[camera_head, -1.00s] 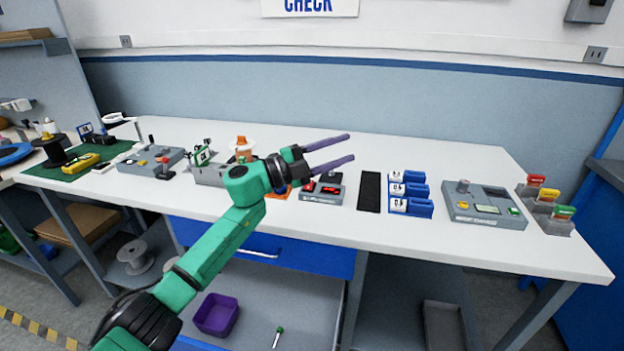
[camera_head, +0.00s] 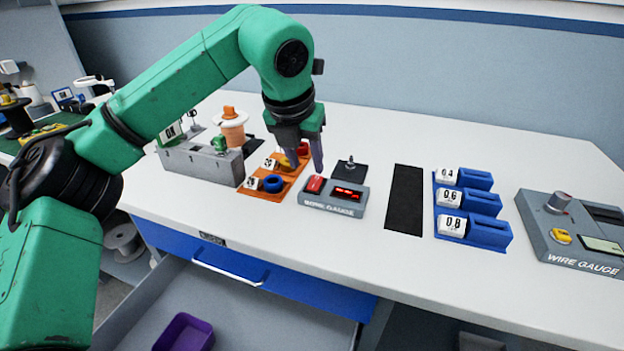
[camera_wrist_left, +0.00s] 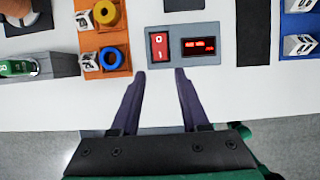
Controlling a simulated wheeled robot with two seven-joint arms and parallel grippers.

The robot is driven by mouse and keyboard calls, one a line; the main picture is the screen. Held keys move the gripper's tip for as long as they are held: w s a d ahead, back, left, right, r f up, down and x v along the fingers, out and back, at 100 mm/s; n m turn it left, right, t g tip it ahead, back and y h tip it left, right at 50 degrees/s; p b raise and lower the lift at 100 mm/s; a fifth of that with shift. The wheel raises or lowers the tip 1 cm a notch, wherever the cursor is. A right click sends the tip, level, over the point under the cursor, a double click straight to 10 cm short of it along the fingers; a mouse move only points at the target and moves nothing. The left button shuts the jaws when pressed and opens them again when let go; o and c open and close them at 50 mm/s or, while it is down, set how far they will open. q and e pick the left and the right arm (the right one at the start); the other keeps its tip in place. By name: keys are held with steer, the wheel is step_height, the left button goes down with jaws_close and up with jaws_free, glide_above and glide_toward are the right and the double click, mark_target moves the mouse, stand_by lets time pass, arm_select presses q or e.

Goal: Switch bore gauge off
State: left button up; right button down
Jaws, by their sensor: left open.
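The bore gauge (camera_head: 333,207) is a small grey box on the white bench, with a red rocker switch (camera_head: 315,184) on its left and a lit red display (camera_head: 348,192) on its right. In the left wrist view, the bore gauge (camera_wrist_left: 184,60) lies just beyond the fingertips; its switch (camera_wrist_left: 158,46) shows O above I. My left gripper (camera_head: 306,168) points down above the bench near the switch, open with nothing between its purple fingers; in the left wrist view the fingertips (camera_wrist_left: 160,74) straddle the switch's column, apart from it in the picture. My right gripper is out of view.
An orange tray (camera_head: 243,189) with a blue ring (camera_head: 273,184) stands left of the gauge. A black plate (camera_head: 350,170) with a small peg is behind it. A black strip (camera_head: 404,200), blue numbered blocks (camera_head: 487,233) and the wire gauge (camera_head: 575,245) are to the right. An open drawer is below.

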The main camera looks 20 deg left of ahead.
mark_target(313, 187)
arm_select(q)
steer(key=x, duration=0.6)
steer(key=shift+w+f, duration=0.35)
steer(key=shift+f, duration=0.3)
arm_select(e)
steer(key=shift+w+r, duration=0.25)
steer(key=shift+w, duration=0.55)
